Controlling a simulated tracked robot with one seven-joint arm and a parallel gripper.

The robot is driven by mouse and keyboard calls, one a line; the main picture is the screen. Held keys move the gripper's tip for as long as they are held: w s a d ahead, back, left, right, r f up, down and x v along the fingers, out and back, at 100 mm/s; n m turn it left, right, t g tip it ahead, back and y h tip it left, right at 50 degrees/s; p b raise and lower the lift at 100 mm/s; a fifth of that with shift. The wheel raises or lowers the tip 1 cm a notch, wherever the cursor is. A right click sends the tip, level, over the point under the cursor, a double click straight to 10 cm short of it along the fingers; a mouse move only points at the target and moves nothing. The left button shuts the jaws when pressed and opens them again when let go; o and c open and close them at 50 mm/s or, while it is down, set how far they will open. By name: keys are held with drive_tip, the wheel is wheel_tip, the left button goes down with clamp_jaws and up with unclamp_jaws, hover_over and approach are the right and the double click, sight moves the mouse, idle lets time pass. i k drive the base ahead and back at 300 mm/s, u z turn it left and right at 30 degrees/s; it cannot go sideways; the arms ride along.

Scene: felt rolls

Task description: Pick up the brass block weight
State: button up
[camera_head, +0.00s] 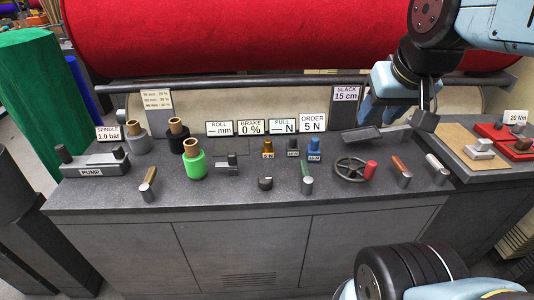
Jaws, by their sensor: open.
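The brass block weight (267,147) stands upright on the grey bench top, left of a dark weight (292,148) and a blue weight (314,149). It is small, golden-brown, with a pale label low on its front. My gripper (396,118) is open at the right, above the back of the bench, well to the right of the brass weight and apart from it. I see nothing between its fingers.
Several felt spools, one green (194,162), stand to the left. A handwheel (354,169) and lever handles line the front right. Small sign cards (251,127) stand behind the weights. A large red roll (270,35) lies behind. A dark knob (265,183) sits before the weight.

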sight(268, 149)
drive_tip(key=z, duration=0.15)
drive_tip(key=k, duration=0.2)
drive_tip(key=u, duration=0.85)
drive_tip(key=i, duration=0.1)
drive_tip(key=z, duration=2.5)
drive_tip(key=k, duration=1)
drive_tip(key=u, duration=1.3)
drive_tip(key=i, duration=1)
